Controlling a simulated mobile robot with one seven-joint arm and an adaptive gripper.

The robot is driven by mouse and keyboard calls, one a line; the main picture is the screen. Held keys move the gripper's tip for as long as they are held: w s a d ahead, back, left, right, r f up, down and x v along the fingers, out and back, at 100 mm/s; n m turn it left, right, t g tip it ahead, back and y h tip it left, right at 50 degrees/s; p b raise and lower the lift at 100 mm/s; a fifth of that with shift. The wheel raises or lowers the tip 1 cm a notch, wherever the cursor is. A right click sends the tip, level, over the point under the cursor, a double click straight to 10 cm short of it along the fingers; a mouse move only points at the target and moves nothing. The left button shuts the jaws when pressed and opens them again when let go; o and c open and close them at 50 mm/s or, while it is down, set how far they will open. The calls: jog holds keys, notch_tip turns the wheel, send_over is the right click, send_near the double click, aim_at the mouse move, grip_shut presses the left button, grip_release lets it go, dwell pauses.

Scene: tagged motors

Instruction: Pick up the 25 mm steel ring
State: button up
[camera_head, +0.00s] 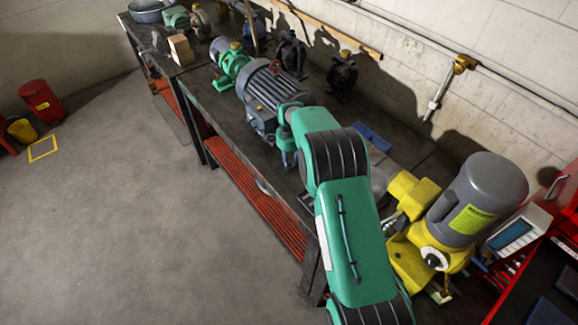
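I cannot make out a 25 mm steel ring anywhere in the head view. It may be hidden or too small to see. My green arm with black bands reaches up from the bottom of the picture over the dark workbench (208,98). My gripper does not show; I cannot see whether it is open or holds anything. My arm hides part of the bench top behind it.
A grey motor (270,92) and a smaller green pump (229,62) stand on the bench. A yellow pump with a grey motor (474,200) stands right of my arm. A blue item (372,138) lies near the wall.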

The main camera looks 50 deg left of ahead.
jog(key=shift+r, duration=0.15)
jog(key=shift+r+b, duration=0.3)
jog(key=shift+r, duration=1.3)
jog(key=shift+s+d+r, duration=0.1)
jog(key=shift+d, duration=0.15)
jog(key=s+d, duration=0.2)
jog(key=d, duration=0.2)
jog(key=s+d+r+b, duration=0.1)
jog(key=s+d, duration=0.2)
jog(key=d, duration=0.2)
jog(key=s+d, duration=0.2)
jog(key=d, duration=0.2)
jog(key=shift+s+d+r, duration=0.2)
jog(key=shift+s+d, duration=0.05)
